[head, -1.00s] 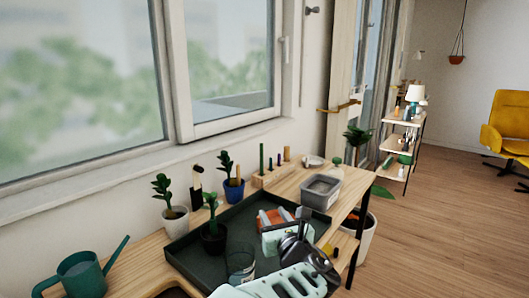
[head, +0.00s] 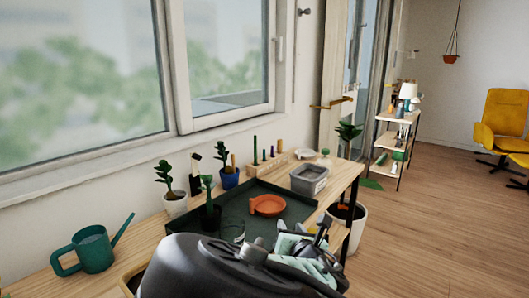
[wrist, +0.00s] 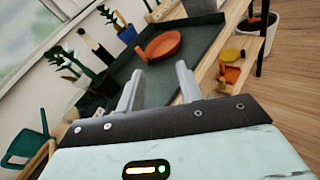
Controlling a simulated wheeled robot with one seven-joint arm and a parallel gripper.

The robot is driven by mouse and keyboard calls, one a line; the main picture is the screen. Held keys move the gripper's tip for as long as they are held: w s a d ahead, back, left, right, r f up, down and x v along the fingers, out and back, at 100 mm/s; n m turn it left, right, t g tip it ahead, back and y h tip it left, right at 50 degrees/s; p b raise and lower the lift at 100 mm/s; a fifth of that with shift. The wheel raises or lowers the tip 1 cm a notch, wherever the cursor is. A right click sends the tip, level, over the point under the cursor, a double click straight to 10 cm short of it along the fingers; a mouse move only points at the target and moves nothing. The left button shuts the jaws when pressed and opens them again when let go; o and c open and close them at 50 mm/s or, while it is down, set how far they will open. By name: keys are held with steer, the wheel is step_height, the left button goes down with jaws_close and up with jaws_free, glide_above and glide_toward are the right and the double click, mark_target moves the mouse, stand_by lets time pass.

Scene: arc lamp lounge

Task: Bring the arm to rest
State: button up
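My gripper (wrist: 158,84) is open in the wrist view, with a clear gap between its two fingers and nothing held. In the head view my arm covers the lower middle, over the front part of the dark tray (head: 290,205). An orange saucer (head: 267,205) lies on the tray, apart from the gripper. It also shows beyond the fingers in the wrist view (wrist: 163,44). The tray's near part is hidden behind my arm in the head view.
A teal watering can (head: 94,250) stands at the left of the wooden bench. Potted plants, one in a white pot (head: 175,205) and one in a blue pot (head: 229,179), line the window side. A grey bin (head: 309,180) stands at the back. Open floor (head: 430,235) lies to the right.

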steer(key=s+d+f+m+g+h+b, duration=0.3)
steer(key=s+d+f+m+g, duration=0.2)
steer(key=s+f+m+g, duration=0.55)
steer(key=s+a+m+y+b, duration=0.1)
steer(key=s+m+b, duration=0.1)
steer(key=s+m, duration=0.4)
steer(key=s+d+r+m+g+b, duration=0.25)
steer(key=s+r+m, duration=0.25)
steer(key=s, duration=0.4)
steer(key=s+d+r+m+g+b, duration=0.1)
steer(key=s+r+m+g+b, duration=0.25)
steer(key=s, duration=0.55)
step_height(320, 180, up, 13)
steer(key=m+p, duration=0.2)
steer(key=p, duration=1.2)
steer(key=shift+s+t, duration=0.2)
steer(key=shift+t, duration=0.15)
steer(key=shift+a, duration=0.1)
